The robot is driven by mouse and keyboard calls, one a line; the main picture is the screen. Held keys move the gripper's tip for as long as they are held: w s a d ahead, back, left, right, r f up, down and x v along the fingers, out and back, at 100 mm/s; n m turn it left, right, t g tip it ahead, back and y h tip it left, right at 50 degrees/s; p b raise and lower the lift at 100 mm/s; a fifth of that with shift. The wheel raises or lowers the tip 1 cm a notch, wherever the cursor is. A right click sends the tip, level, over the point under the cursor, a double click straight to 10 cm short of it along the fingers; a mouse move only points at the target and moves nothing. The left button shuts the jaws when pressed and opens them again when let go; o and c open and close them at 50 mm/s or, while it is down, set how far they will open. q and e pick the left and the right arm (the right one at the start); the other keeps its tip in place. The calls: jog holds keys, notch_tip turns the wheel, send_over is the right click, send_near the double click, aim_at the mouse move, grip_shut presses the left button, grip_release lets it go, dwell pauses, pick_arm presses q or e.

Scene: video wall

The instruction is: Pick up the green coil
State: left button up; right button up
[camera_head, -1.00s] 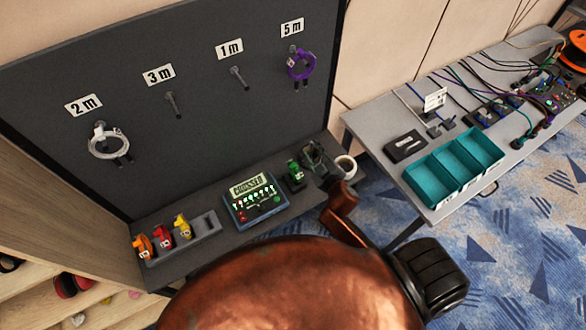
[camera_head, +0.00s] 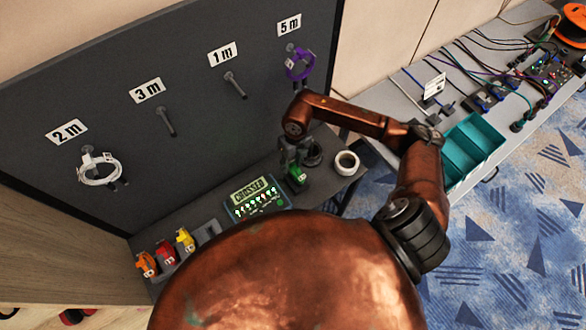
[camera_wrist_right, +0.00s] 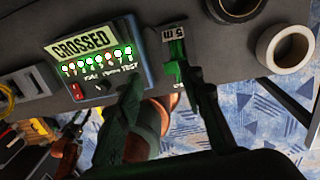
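A small green piece (camera_head: 297,177) stands on the dark shelf to the right of the cable tester. In the right wrist view the green piece (camera_wrist_right: 174,48) carries a white label reading 5 m. No green ring-shaped coil shows clearly. My right gripper (camera_head: 290,155) is above the green piece and partly hides it. In the right wrist view its two dark fingers (camera_wrist_right: 152,82) are apart, with one finger close to the green piece; whether they touch cannot be told. Nothing is held. My left gripper is not in view.
The tester (camera_head: 256,196) reads CROSSED. Orange (camera_head: 146,264), red (camera_head: 165,252) and yellow (camera_head: 185,239) pieces stand in a tray. A white coil (camera_head: 99,170) and a purple coil (camera_head: 299,66) hang on pegs. A white tape roll (camera_head: 345,163) is right of the gripper.

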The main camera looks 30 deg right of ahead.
jog(key=shift+w+d+f+h, duration=0.1)
jog(key=shift+d+f+h, duration=0.15)
jog(key=shift+d, duration=0.35)
jog(key=shift+w+d+f+h, duration=0.1)
jog(key=shift+d+f+h, duration=0.1)
jog(key=shift+d, duration=0.35)
send_over(296, 176)
notch_tip(296, 176, down, 5)
jog(key=shift+s+r+p, duration=0.15)
jog(key=shift+r+p, duration=0.05)
jog(key=shift+p, duration=0.2)
jog(key=shift+f+p, duration=0.3)
jog(key=shift+f, duration=2.9)
jog(key=shift+c, duration=0.2)
grip_shut()
